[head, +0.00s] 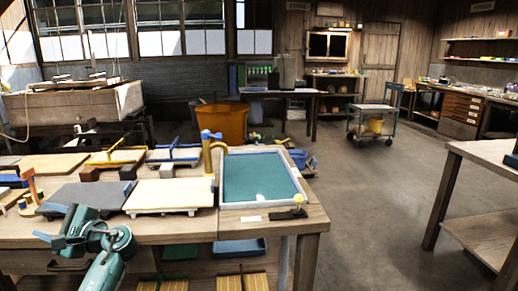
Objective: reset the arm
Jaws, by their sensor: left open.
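My left arm comes in at the bottom left, with teal links and dark joints. Its gripper (52,222) is open, with nothing seen between its blue-tipped fingers. It is at the front edge of the wooden workbench (180,232), in front of a dark grey board (88,197). I cannot tell whether it touches the bench. My right gripper is not in view.
A pale board (170,194) and a white-rimmed tray with a teal surface (262,178) are on the bench. An orange tub (222,124) is behind. Open floor (375,200) lies right, before another table (488,151).

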